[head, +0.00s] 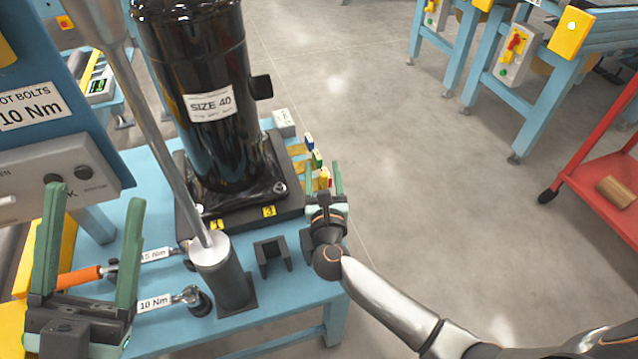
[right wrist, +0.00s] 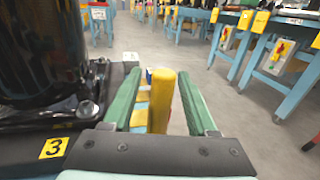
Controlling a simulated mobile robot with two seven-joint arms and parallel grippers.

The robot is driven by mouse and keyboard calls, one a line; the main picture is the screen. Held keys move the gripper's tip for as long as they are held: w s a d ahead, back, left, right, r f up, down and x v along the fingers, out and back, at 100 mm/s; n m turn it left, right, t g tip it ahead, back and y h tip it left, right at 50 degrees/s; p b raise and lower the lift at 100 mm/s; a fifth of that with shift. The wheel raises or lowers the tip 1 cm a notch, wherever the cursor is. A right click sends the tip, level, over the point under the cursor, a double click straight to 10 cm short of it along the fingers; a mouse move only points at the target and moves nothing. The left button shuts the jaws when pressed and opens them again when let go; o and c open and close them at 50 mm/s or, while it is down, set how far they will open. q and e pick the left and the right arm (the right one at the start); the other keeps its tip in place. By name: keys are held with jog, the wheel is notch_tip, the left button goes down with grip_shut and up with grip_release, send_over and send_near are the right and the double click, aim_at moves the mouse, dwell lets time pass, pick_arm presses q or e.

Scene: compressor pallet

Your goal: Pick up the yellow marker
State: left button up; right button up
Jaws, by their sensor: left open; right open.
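The yellow marker (head: 324,178) stands upright at the right edge of the blue table, beside the compressor's base, in front of a green marker (head: 317,158) and a blue marker (head: 309,141). My right gripper (head: 323,168) is open, with its fingers on either side of the yellow marker. In the right wrist view the yellow marker (right wrist: 160,100) is upright between the two green fingers, a little nearer the left one, with a visible gap to the right one. Its lower end is hidden by the gripper body. My left gripper (head: 96,197) is open and empty at the lower left.
A black compressor (head: 205,140) labelled SIZE 40 stands on a dark base. A grey cylinder with a metal rod (head: 225,280), a black bracket (head: 272,255) and torque wrenches (head: 80,277) are on the blue table (head: 290,300). Open floor lies to the right.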

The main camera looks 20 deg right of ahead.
jog(key=shift+s, duration=0.15)
grip_shut()
dwell(0.4)
